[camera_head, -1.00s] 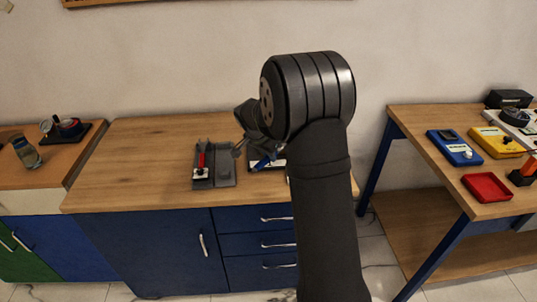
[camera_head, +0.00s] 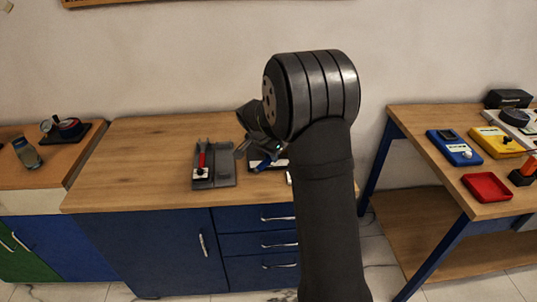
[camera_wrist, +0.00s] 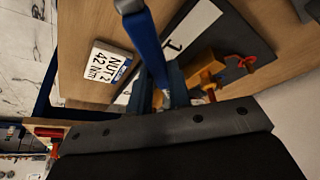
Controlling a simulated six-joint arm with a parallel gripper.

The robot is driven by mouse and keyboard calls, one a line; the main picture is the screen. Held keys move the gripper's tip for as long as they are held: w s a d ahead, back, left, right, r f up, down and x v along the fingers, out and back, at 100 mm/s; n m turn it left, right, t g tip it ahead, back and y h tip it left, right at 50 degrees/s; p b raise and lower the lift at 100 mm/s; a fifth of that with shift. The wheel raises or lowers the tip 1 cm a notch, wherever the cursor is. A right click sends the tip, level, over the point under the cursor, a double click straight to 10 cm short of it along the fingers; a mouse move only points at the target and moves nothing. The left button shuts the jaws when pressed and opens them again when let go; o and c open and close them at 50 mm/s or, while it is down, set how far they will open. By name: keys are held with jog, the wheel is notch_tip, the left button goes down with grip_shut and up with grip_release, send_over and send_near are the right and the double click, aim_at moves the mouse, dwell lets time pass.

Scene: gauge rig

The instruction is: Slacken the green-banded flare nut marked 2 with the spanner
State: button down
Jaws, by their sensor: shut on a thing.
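My gripper (camera_wrist: 160,88) is shut on the blue spanner (camera_wrist: 148,45). In the wrist view the spanner's shaft runs up to a grey end (camera_wrist: 129,5) at the top edge. In the head view the blue spanner (camera_head: 270,163) shows just below my wrist, over the cabinet top. Beside the spanner, in the wrist view, is a dark plate (camera_wrist: 232,38) with a white label reading 1 and an orange fitting (camera_wrist: 205,70). A card (camera_wrist: 108,62) reads NUT 2, 42 Nm. I cannot make out the green-banded nut; my gripper and arm hide part of the rig.
A grey tray (camera_head: 222,180) with a red-handled tool (camera_head: 202,160) sits left of my gripper on the wooden cabinet top (camera_head: 130,165). The wood left of the tray is clear. A bench at right holds a red tray (camera_head: 487,187) and blue and yellow meters.

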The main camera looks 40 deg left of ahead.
jog(key=shift+w+d+n+y, duration=0.15)
jog(key=shift+d+n+y, duration=0.25)
jog(key=shift+d+n, duration=0.65)
jog(key=shift+w+d+n+y, duration=0.15)
jog(key=shift+d+n+y, duration=0.15)
jog(key=shift+d+n, duration=0.4)
jog(key=shift+w+d+n+g+y, duration=0.2)
jog(key=shift+w+d+n, duration=0.1)
jog(key=shift+d+n, duration=0.3)
jog(key=shift+w+d+n+g+y, duration=0.1)
jog(key=shift+w+d+n+y, duration=0.15)
jog(key=shift+d+n, duration=0.25)
dwell(1.2)
jog(key=shift+s+a+m+h, duration=0.2)
jog(key=shift+a+m, duration=0.25)
jog(key=shift+m, duration=0.05)
jog(key=shift+s+a+m+h, duration=0.15)
jog(key=shift+s+a+m, duration=0.05)
jog(key=shift+a+m, duration=0.25)
jog(key=shift+s+d, duration=0.1)
dwell(0.5)
jog(key=shift+s+d, duration=0.3)
jog(key=shift+s, duration=0.45)
jog(key=shift+s+d, duration=0.3)
jog(key=shift+s, duration=0.4)
jog(key=shift+s+d, duration=0.3)
jog(key=shift+s, duration=0.45)
jog(key=shift+r, duration=0.15)
jog(key=shift+r, duration=2.15)
